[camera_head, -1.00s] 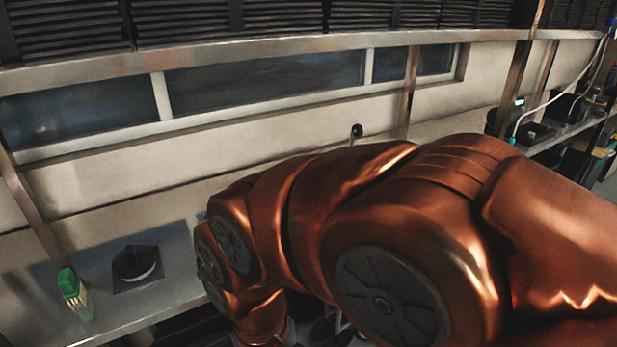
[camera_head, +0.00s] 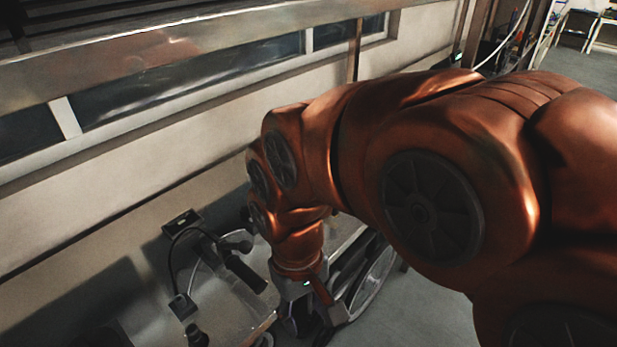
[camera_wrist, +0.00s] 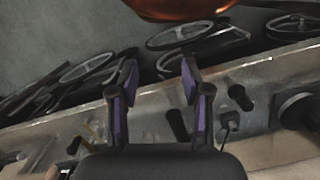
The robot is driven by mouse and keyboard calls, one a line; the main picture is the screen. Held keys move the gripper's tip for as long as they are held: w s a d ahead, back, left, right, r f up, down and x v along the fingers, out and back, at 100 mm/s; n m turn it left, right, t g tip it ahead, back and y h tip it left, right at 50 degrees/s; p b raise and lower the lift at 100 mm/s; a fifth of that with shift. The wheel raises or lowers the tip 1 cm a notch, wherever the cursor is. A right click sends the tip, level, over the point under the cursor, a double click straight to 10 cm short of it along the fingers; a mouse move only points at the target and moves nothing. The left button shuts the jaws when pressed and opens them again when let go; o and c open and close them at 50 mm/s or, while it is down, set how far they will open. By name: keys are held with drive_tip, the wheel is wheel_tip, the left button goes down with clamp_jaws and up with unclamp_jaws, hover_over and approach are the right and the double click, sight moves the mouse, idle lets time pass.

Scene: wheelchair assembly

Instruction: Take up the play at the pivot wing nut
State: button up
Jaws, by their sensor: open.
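My gripper (camera_wrist: 156,78) is open in the wrist view, its two purple-padded fingers apart with nothing between them. It hangs above the edge of a metal bench (camera_wrist: 262,72). In the head view my gripper (camera_head: 315,308) points down beside the bench's right end, its fingertips hard to make out. Wheelchair wheels (camera_wrist: 180,35) lie beyond the bench edge, and a large wheel (camera_head: 374,278) shows right of the gripper in the head view. I cannot pick out the pivot wing nut in either view.
Black handle-like parts (camera_head: 246,272) and a cable with a small black box (camera_head: 182,305) are on the bench. A black handle (camera_wrist: 241,97) and a round dark part (camera_wrist: 298,110) stand right of the fingers. Grey floor (camera_head: 425,310) is open at right.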

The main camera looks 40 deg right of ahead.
drive_tip(key=w+d+m+b, duration=0.3)
drive_tip(key=w+d, duration=0.4)
drive_tip(key=w, duration=0.4)
drive_tip(key=w+d+m+t+b, duration=0.1)
drive_tip(key=w+d+m+b, duration=0.1)
drive_tip(key=w+d, duration=0.6)
drive_tip(key=w+d+m+b, duration=0.3)
drive_tip(key=w+d, duration=0.4)
drive_tip(key=w, duration=0.8)
drive_tip(key=shift+w+d+r+m+t+b, duration=0.1)
drive_tip(key=shift+w+d+m+t+b, duration=0.25)
drive_tip(key=shift+m, duration=0.45)
drive_tip(key=shift+w+d, duration=0.2)
drive_tip(key=shift+d, duration=0.25)
drive_tip(key=shift+f+p, duration=0.85)
drive_tip(key=shift+f, duration=3.05)
clamp_jaws()
